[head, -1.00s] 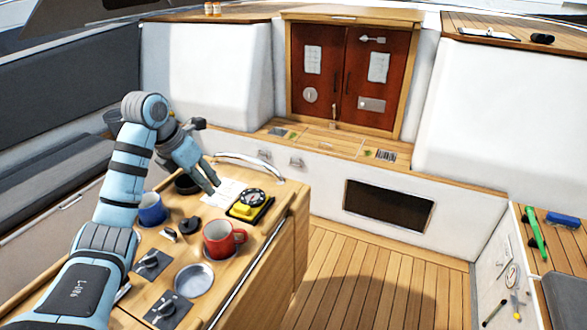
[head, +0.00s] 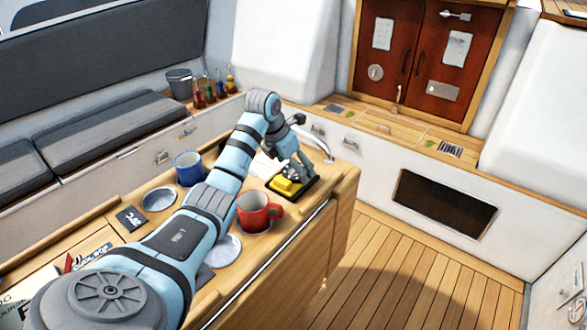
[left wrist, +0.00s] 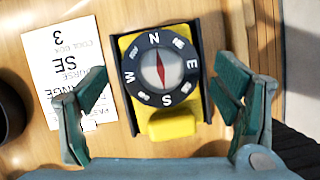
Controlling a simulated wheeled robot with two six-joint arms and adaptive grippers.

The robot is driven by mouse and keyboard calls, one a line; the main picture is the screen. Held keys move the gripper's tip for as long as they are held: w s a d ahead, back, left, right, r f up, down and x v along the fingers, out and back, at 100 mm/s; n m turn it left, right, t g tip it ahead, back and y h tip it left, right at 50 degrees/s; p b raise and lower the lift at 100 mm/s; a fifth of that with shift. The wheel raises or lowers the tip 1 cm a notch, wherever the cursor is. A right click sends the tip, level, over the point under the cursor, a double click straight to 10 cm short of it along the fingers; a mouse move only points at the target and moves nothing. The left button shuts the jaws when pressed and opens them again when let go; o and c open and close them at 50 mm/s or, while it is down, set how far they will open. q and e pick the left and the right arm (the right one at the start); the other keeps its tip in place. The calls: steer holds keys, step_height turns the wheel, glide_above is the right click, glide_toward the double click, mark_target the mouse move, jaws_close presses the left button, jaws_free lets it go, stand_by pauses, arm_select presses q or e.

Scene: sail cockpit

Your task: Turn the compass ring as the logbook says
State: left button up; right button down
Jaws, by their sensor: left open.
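The compass (left wrist: 122,50) has a yellow body in a dark holder and a black ring with white letters. In the left wrist view N is at the top, S at the bottom, and the red needle points up. In the head view the yellow compass (head: 285,187) sits at the counter's far end, partly hidden by my gripper. The logbook page (left wrist: 62,50) lies beside it; its text is upside down, with "SE" and "3" legible. My left gripper (left wrist: 160,88) is open above the compass, one finger on each side, apparently not touching the ring. My right gripper is not in view.
A red mug (head: 254,212) stands near the compass on the counter, and a blue mug (head: 188,168) stands farther left. A metal rail (head: 322,143) curves at the counter's far end. A dark round object (left wrist: 10,112) is left of the page. The floor at right is clear.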

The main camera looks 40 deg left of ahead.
arm_select(q)
steer(key=shift+f, duration=0.2)
steer(key=shift+s+r, duration=0.15)
steer(key=shift+c, duration=0.9)
steer(key=c, duration=1)
steer(key=shift+o, duration=0.2)
